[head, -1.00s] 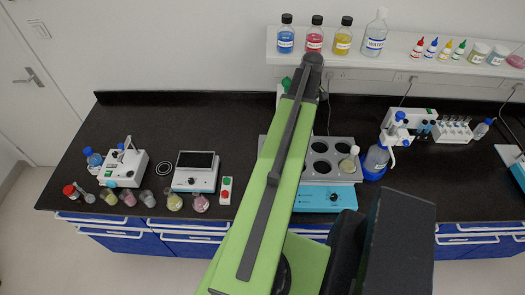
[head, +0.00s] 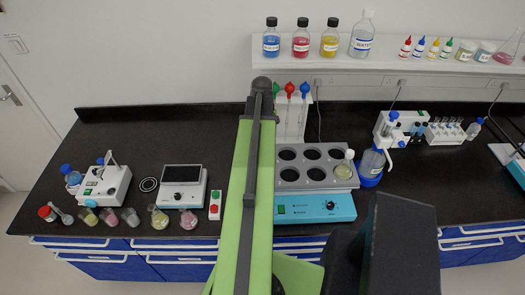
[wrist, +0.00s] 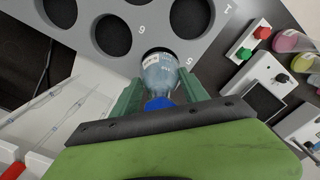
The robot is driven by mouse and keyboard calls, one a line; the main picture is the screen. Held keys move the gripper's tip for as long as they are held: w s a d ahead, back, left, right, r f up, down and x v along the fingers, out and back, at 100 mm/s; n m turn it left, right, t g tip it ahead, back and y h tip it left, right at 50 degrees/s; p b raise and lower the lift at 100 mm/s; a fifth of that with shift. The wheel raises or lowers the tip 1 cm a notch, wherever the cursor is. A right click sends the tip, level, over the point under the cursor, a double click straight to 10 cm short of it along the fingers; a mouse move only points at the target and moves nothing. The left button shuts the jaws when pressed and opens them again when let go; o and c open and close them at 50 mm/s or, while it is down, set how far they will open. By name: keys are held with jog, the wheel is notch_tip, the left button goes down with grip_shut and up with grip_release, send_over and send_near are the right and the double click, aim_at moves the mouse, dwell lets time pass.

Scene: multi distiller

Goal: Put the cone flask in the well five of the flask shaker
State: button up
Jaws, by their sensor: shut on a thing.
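In the wrist view, my gripper (wrist: 155,98) is shut on the cone flask (wrist: 160,70), a clear flask with pale bluish contents and a blue top. The flask's base overlaps a dark well beside the printed 5 of the grey flask shaker (wrist: 215,45). I cannot tell how deep the base sits. In the head view, the flask shaker (head: 302,188) stands on the counter with a blue front. My arm covers its left end, hiding my gripper and the held flask there. Another flask (head: 344,168) stands in the front right well.
Several flasks with coloured contents, one of them pink (head: 188,220), line the counter's left front. A red and green button box (head: 214,205) is left of my arm. A rack with coloured-topped pipettes (head: 292,115) stands behind the shaker. A blue-based bottle (head: 372,163) is close to its right.

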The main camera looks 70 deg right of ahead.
notch_tip(320, 180, down, 4)
jog(key=b, duration=0.4)
jog(key=shift+f, duration=0.15)
jog(key=shift+r, duration=0.25)
jog(key=shift+f, duration=0.15)
jog(key=o, duration=1.6)
jog(key=shift+c, duration=0.2)
notch_tip(320, 180, up, 12)
jog(key=p, duration=1.2)
jog(key=shift+r, duration=0.25)
jog(key=shift+f, duration=0.1)
